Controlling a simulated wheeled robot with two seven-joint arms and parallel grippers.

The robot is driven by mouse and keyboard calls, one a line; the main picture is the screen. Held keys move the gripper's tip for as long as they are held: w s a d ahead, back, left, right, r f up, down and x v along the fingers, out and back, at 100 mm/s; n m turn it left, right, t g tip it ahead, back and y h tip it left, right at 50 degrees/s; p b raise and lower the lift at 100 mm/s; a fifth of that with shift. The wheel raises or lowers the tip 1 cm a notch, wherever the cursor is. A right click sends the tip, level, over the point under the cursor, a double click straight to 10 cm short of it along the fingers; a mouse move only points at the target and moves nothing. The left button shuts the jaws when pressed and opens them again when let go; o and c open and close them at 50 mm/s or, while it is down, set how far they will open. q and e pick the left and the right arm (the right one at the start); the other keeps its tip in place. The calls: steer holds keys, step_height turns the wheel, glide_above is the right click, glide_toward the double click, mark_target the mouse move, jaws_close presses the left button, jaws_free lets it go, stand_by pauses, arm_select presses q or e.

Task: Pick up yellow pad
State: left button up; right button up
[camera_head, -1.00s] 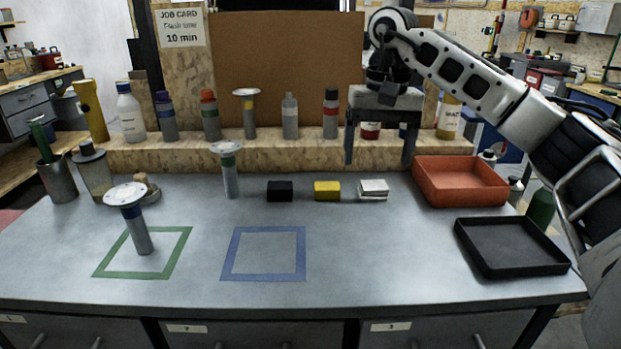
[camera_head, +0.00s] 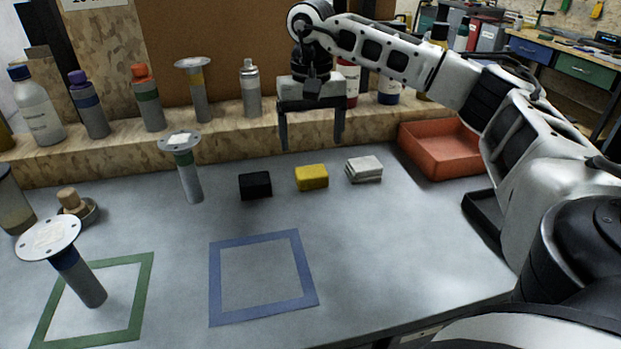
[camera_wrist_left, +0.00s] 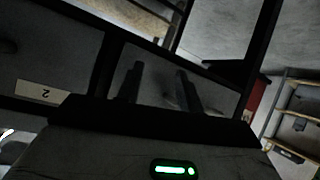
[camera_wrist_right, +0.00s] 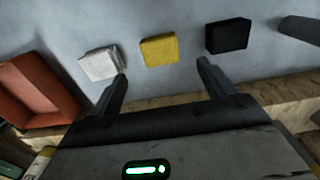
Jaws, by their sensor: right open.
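The yellow pad (camera_head: 311,177) lies flat on the grey bench top, between a black pad (camera_head: 255,185) and a stacked white pad (camera_head: 364,169). In the right wrist view the yellow pad (camera_wrist_right: 159,50) shows ahead of the fingertips, between their lines. My right gripper (camera_head: 311,145) is open and empty, its fingers pointing down above and behind the yellow pad, apart from it. My left gripper (camera_wrist_left: 159,69) is outside the head view; its wrist view shows two dark fingers apart with nothing seen between them, before dim drawer fronts.
A wooden ledge (camera_head: 240,134) with several bottles runs behind the pads. An orange tray (camera_head: 441,150) and a partly hidden black tray (camera_head: 481,220) are at right. A flanged post (camera_head: 188,182) stands left of the black pad. The blue square (camera_head: 263,318) is empty.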

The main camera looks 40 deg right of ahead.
mark_target(312, 171)
step_height(312, 171, down, 7)
steer(key=shift+f, duration=0.15)
steer(key=c, duration=1.1)
